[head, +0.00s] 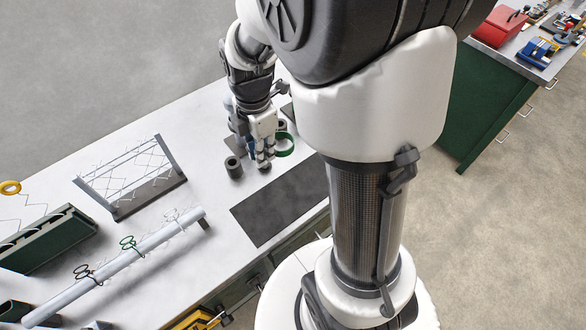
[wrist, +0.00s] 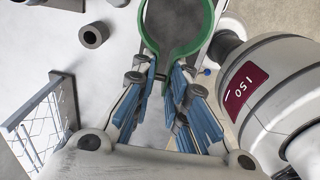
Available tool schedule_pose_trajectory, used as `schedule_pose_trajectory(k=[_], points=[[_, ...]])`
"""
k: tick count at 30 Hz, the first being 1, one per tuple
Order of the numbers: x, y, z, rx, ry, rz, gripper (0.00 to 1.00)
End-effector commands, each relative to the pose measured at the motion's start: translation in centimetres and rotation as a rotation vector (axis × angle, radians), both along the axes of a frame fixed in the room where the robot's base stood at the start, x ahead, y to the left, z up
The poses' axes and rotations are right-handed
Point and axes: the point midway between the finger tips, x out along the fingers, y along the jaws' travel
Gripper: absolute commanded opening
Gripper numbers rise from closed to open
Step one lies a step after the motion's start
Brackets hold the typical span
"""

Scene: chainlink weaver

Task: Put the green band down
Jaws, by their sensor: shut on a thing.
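The green band (head: 285,145) is a thick green loop. My gripper (head: 265,165) is shut on it above the white workbench (head: 195,125), near the dark mat. In the wrist view the band (wrist: 146,35) opens away from my gripper (wrist: 168,88), with its narrow neck between the blue-padded fingers. A dark flat surface shows through the loop. I cannot tell how high the band is above the bench.
A hollow dark cylinder (head: 234,168) stands left of my gripper. The dark mat (head: 280,208) in front is bare. A wire rack (head: 130,178), a grey bar (head: 120,262) carrying several wire pieces, and a green trough (head: 45,243) are further left.

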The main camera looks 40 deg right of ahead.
Motion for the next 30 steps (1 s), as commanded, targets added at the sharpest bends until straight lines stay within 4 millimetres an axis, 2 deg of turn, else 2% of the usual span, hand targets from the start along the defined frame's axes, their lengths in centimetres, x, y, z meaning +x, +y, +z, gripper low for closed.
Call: schedule_pose_trajectory(k=[12, 15, 18, 25, 30], points=[[-0.2, 0.0, -11.0, 0.002, 0.007, 0.005, 0.0], [-0.2, 0.0, -13.2, 0.001, 0.006, 0.005, 0.0], [-0.1, 0.0, -14.6, 0.001, 0.004, 0.005, 0.0], [-0.1, 0.0, -16.1, 0.001, 0.002, 0.004, 0.0], [-0.1, 0.0, -18.8, 0.001, 0.004, 0.004, 0.0]])
